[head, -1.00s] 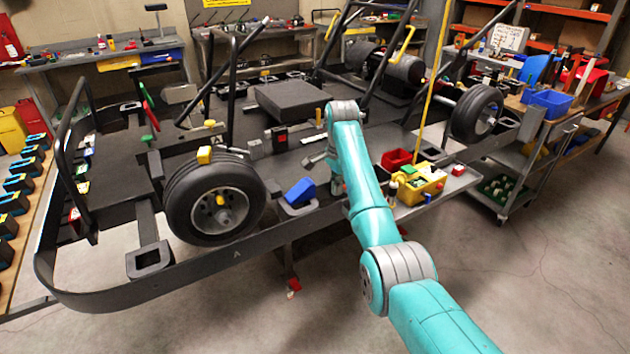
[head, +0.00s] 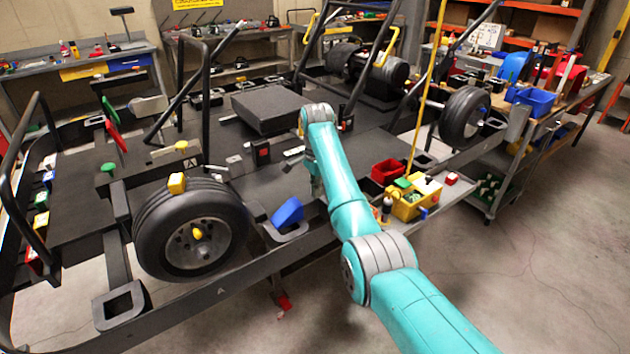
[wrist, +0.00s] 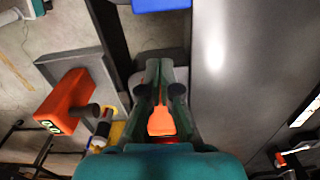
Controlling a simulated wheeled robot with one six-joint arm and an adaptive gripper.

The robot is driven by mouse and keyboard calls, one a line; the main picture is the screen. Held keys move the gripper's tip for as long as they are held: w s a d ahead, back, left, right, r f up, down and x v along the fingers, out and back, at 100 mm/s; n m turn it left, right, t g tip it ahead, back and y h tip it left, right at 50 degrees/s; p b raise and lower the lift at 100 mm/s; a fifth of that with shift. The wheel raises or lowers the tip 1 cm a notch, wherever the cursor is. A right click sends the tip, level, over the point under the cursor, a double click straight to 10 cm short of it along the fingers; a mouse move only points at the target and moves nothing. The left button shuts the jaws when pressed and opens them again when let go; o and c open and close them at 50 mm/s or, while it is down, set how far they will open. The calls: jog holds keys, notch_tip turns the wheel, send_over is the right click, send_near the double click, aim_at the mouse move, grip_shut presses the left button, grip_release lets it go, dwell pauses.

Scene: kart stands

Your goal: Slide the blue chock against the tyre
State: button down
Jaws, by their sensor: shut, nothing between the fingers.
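The blue chock (head: 288,212) rests on a grey U-shaped holder (head: 286,233) on the kart frame, right of the near tyre (head: 150,235). A visible gap separates chock and tyre. A blue surface (wrist: 160,5) at the top edge, beyond the fingertips, looks like the chock. An orange patch shows between the finger bases; I cannot tell what it is.
A red bin (head: 387,172) and a yellow caddy (head: 412,205) stand right of my arm. The flat kart floor and a black box (head: 270,110) lie behind. An orange-red object (wrist: 70,100) shows left in the wrist view.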

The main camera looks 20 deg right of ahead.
aim_at(286, 213)
jog(key=shift+s+a+f, duration=0.25)
jog(key=shift+a+f, duration=0.75)
jog(key=shift+f, duration=0.1)
jog(key=shift+s+a+f, duration=0.25)
jog(key=shift+a+f, duration=0.7)
jog(key=shift+f, duration=0.15)
